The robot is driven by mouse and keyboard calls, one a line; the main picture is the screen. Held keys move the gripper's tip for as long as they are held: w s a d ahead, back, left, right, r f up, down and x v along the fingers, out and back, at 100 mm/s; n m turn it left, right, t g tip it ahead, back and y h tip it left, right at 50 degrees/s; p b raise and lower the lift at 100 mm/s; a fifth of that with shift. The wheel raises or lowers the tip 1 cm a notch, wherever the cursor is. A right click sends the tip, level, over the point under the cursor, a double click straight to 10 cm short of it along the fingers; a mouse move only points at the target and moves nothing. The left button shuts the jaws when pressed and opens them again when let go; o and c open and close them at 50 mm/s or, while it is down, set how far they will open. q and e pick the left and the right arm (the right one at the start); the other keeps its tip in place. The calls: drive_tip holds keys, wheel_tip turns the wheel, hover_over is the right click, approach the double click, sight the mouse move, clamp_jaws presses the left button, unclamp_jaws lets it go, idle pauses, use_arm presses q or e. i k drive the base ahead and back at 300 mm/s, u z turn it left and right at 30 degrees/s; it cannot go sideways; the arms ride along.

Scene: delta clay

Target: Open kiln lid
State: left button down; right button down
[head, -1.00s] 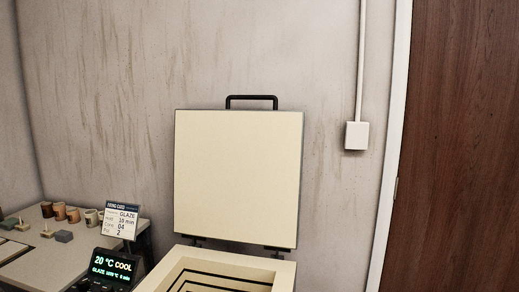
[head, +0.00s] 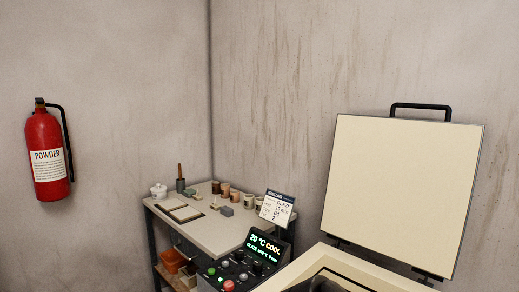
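The kiln lid (head: 402,190) stands open and nearly upright at the right in the head view, its cream inner face towards me. Its black handle (head: 420,106) is at the top edge. Hinges (head: 427,276) join its lower edge to the back of the kiln (head: 352,268), whose cream rim shows at the bottom edge. A dark shape covers part of the kiln opening; I cannot tell what it is. Neither of my grippers can be made out in this view.
A kiln control panel (head: 240,272) reads 20 °C COOL, with a firing card (head: 277,207) above it. A red fire extinguisher (head: 46,155) hangs on the left wall.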

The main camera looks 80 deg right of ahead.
sight(401, 190)
drive_tip(key=k, duration=1)
drive_tip(key=z, duration=0.4)
